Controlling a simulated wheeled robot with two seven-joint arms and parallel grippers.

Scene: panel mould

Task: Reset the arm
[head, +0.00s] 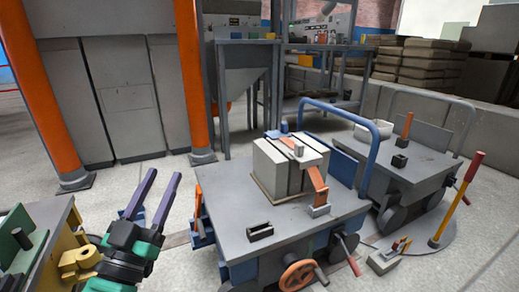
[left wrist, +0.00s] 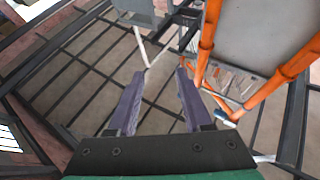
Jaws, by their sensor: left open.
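My left gripper (head: 158,199) is at the lower left of the head view. Its two long purple-grey fingers are spread apart with nothing between them. It is raised in the gap between a green-and-yellow bench and the grey cart, touching neither. The left wrist view shows the same gripper (left wrist: 158,82) open and empty. That camera looks up past the fingers toward orange posts and a dark window-like grid. My right gripper is not in either view.
The grey cart (head: 240,198) carries a block mould (head: 285,165) with an orange clamp. A second cart (head: 415,165) stands to its right. A bench (head: 45,250) is at lower left. Orange posts (head: 190,75) stand behind.

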